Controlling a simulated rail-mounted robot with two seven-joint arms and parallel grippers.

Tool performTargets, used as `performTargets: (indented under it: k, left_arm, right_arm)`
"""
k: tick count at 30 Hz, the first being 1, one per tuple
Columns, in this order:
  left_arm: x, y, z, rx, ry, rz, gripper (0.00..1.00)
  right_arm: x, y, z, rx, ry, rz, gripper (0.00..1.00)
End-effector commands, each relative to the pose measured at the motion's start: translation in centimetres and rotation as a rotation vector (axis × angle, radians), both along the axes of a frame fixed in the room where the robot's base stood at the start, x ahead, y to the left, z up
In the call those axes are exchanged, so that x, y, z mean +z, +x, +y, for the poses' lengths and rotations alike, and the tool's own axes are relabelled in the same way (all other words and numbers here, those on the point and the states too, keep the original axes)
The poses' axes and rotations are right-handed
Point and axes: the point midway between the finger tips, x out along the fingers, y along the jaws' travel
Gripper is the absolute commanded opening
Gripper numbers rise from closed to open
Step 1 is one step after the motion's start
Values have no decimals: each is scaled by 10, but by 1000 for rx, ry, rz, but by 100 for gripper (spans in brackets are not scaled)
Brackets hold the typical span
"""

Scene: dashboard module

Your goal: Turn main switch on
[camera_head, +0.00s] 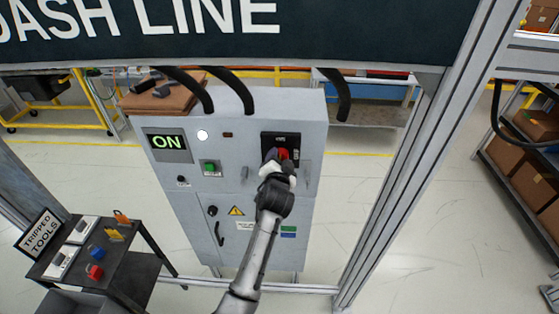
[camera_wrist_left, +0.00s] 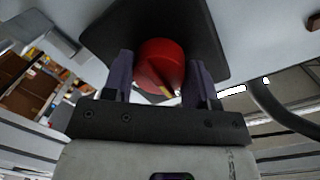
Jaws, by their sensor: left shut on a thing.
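The main switch is a red rotary knob (camera_head: 283,153) on a black plate (camera_head: 281,140) at the upper right of the grey cabinet's front. In the left wrist view the red knob (camera_wrist_left: 160,66) sits between the two dark fingers, with a yellow mark on its lower edge. My left gripper (camera_head: 277,160) is at the knob and shut on it; it also shows in the left wrist view (camera_wrist_left: 160,82). A display (camera_head: 167,143) on the cabinet reads "ON" in green. My right gripper is not in view.
The grey cabinet (camera_head: 188,212) also carries a green button (camera_head: 209,168), a white lamp (camera_head: 203,135) and a door handle (camera_head: 219,234). Black cables arch over its top. A dark tool cart (camera_head: 120,262) stands at lower left. A metal frame post (camera_head: 395,195) rises at right.

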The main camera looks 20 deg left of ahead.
Motion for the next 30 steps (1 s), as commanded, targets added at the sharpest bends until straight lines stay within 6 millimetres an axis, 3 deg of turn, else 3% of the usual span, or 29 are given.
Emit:
performTargets:
  k: [3, 4, 12, 22, 30]
  left_arm:
    - [0, 0, 0, 0, -4, -1, 29]
    - [0, 0, 0, 0, -4, -1, 54]
    - [0, 0, 0, -1, -2, 0, 78]
    - [0, -5, -2, 0, 0, 0, 78]
    - [3, -38, -12, -1, -2, 0, 78]
  right_arm:
    - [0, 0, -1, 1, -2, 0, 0]
    - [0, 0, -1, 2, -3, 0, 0]
    - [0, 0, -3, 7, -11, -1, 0]
    - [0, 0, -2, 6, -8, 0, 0]
    - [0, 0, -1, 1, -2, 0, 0]
